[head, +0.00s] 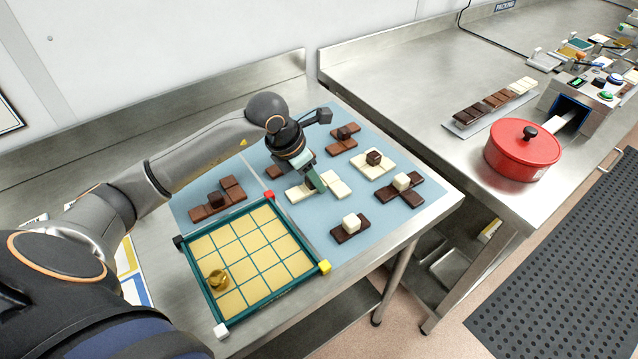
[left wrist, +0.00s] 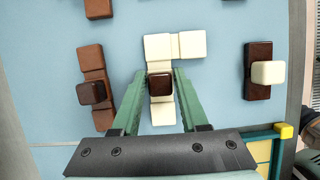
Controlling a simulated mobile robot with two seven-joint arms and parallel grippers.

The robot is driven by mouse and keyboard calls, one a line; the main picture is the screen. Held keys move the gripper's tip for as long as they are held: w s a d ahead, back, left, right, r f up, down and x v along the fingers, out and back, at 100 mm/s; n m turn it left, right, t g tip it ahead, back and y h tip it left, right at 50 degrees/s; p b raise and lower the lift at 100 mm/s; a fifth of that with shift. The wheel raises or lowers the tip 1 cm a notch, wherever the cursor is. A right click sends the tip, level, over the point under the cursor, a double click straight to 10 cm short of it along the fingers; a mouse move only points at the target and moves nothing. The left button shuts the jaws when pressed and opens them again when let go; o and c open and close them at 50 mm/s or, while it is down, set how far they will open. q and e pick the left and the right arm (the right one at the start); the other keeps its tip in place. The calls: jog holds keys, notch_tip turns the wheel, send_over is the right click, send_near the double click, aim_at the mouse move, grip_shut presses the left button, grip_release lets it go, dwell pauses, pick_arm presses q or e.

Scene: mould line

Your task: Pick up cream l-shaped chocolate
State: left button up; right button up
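The cream L-shaped chocolate (head: 335,187) lies on the blue mat (head: 283,232), partly hidden by my left gripper in the head view. In the left wrist view the cream L-shaped chocolate (left wrist: 158,48) shows whole, with a dark brown cube (left wrist: 160,85) on its straight arm. My left gripper (left wrist: 161,74) has its green fingers on either side of this cube, with a narrow gap showing, so it looks open. In the head view my left gripper (head: 314,184) points down at the piece.
Other chocolates stand close by: a milk-brown one (head: 230,189), a cream one (head: 386,164) and dark ones (head: 338,237). A green-framed tray (head: 297,233) with a yellow grid holds a gold piece (head: 217,279). A red pot (head: 521,152) stands on the right counter.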

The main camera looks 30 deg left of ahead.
pick_arm(q)
grip_shut()
jog(key=shift+r, duration=0.2)
jog(key=shift+w+r, duration=0.1)
jog(key=shift+r, duration=0.15)
notch_tip(320, 180, up, 3)
jog(key=shift+f+b, duration=0.15)
jog(key=shift+b, duration=0.3)
jog(key=s+d+r, duration=0.6)
jog(key=s+r, duration=0.4)
jog(key=s, duration=0.2)
notch_tip(320, 180, up, 6)
jog(key=p, duration=0.4)
jog(key=shift+s+d+r, duration=0.2)
jog(key=shift+s, duration=0.1)
